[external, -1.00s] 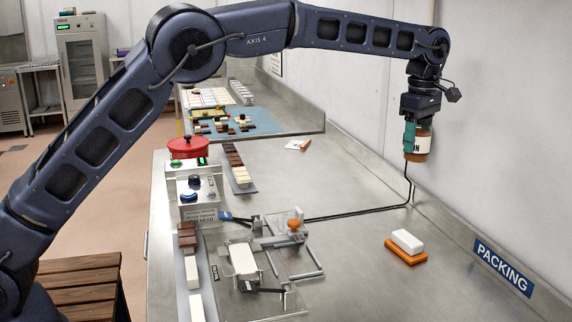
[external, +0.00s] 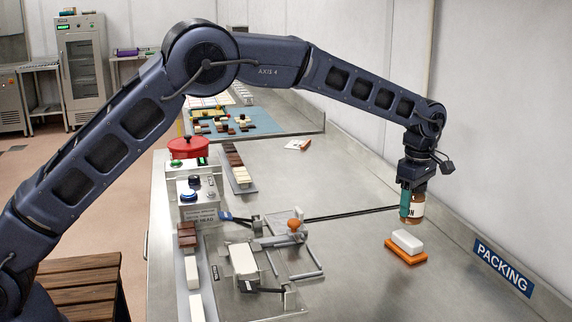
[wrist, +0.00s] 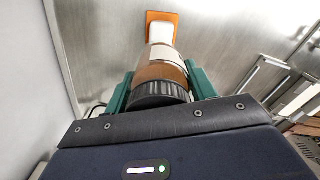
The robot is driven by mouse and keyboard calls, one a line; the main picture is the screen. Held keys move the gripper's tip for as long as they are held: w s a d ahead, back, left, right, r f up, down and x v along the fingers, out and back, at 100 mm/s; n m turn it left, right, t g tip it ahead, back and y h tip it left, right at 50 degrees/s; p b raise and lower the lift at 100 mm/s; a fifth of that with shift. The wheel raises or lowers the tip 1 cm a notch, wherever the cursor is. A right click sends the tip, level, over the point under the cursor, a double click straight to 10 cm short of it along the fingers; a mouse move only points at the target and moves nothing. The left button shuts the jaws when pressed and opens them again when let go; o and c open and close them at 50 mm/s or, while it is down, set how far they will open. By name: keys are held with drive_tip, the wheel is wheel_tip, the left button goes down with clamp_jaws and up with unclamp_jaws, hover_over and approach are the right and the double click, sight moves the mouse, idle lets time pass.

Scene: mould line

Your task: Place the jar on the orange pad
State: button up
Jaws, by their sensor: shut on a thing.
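The jar (external: 416,211) has an amber-brown body, a white label and a dark lid. My gripper (external: 407,204) is shut on it and holds it upright in the air, its teal fingers on either side of the jar. In the wrist view the jar (wrist: 162,74) sits between both fingers. The orange pad (external: 408,260) lies on the steel bench, just below the jar in the external view. A white block (external: 407,241) lies on top of the pad and covers most of it. The orange pad (wrist: 152,15) also shows beyond the jar in the wrist view.
The wall with the blue PACKING sign (external: 502,268) runs along the right. A clear fixture with clamps (external: 265,262) stands left of the pad. Bare bench lies around the pad.

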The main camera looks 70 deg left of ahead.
sight(411, 217)
drive_tip(key=shift+f, duration=2.2)
drive_tip(key=shift+f, duration=0.15)
drive_tip(key=o, duration=1.1)
drive_tip(key=shift+o, duration=0.2)
